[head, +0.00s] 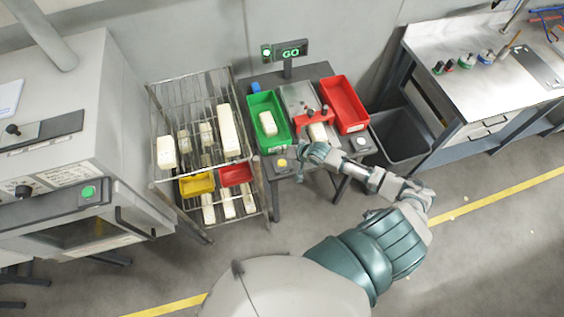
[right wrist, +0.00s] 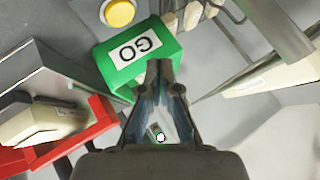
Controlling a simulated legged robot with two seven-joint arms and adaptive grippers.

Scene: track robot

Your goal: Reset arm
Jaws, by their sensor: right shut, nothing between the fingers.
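My right arm reaches in from the lower right in the head view. Its gripper (head: 302,163) is over the front edge of the small table (head: 285,166), near the yellow button (head: 282,163). In the right wrist view the two fingers (right wrist: 159,66) meet at their tips with nothing between them. The green bin (head: 259,106) holds a pale block (head: 267,124) in the head view. My left gripper is not in view.
A red fixture (head: 314,115) with a pale block (head: 318,132) stands between the green bin and a red bin (head: 345,103). A wire rack (head: 192,84) with pale blocks stands left, a dark waste bin (head: 402,134) right. A lit GO sign (head: 291,51) is behind.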

